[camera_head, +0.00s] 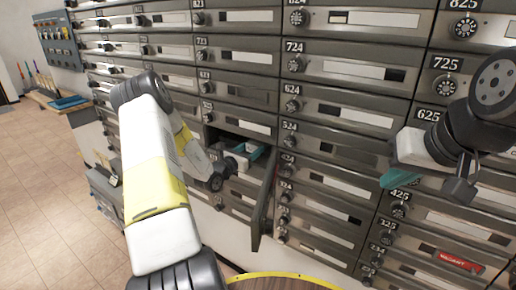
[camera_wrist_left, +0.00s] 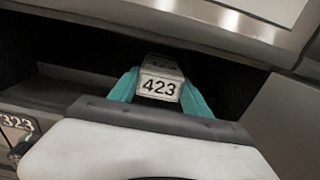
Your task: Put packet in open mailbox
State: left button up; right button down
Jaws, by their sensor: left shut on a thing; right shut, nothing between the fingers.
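The packet (camera_wrist_left: 160,86), a small pale box marked 423, sits between the teal fingers of my left gripper (camera_wrist_left: 160,92). In the head view my left gripper (camera_head: 245,155) is at the mouth of the open mailbox (camera_head: 222,137), whose door (camera_head: 263,203) hangs swung outward to the right. In the wrist view the packet is level with the dark opening (camera_wrist_left: 235,82), under an upper metal edge. How deep it is inside I cannot tell. My right gripper (camera_head: 395,180) is shut and empty, before the mailboxes at the right; its fingertips show partly.
Closed numbered mailboxes with dials fill the wall around the opening. The open door's edge stands close to the right of my left gripper. A side table (camera_head: 62,102) with a blue tray stands at the far left. The tiled floor at left is clear.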

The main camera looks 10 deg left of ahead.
pick_arm(q)
jog(key=shift+w+d, duration=0.15)
jog(key=shift+w, duration=0.3)
jog(key=o, duration=1.4)
jog(key=shift+s+f, duration=0.1)
jog(key=v, duration=1.1)
jog(key=shift+s, duration=0.4)
jog(key=shift+a, duration=0.2)
